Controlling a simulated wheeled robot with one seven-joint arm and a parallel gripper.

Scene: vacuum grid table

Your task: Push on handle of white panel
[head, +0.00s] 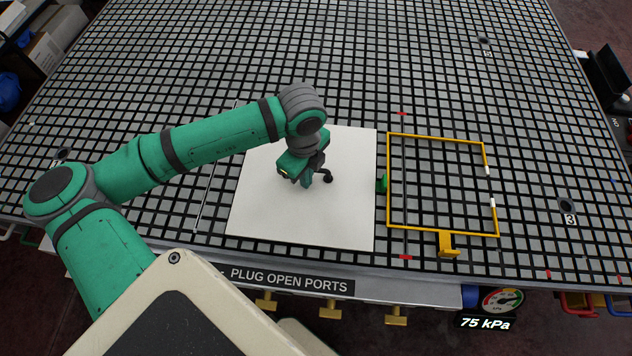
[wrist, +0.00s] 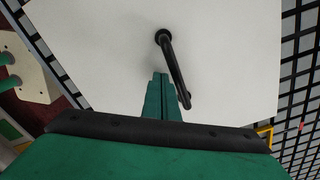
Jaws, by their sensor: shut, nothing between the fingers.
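The white panel (head: 345,215) lies flat on the grid table, left of a yellow frame. It also fills much of the wrist view (wrist: 100,50). Its black handle (head: 328,177) is a bar that stands on the panel; in the wrist view the handle (wrist: 174,65) runs from upper middle down to the right. My gripper (head: 306,183) is over the middle of the panel, beside the handle. In the wrist view its green fingers (wrist: 160,80) are closed together, just left of the handle. I cannot tell whether they touch it.
The yellow frame (head: 440,137) lies right of the panel, with a yellow block (head: 447,245) at its front edge and a green piece (head: 382,184) at its left side. A thin rod (head: 212,180) lies left of the panel. The grid table (head: 400,60) is clear behind.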

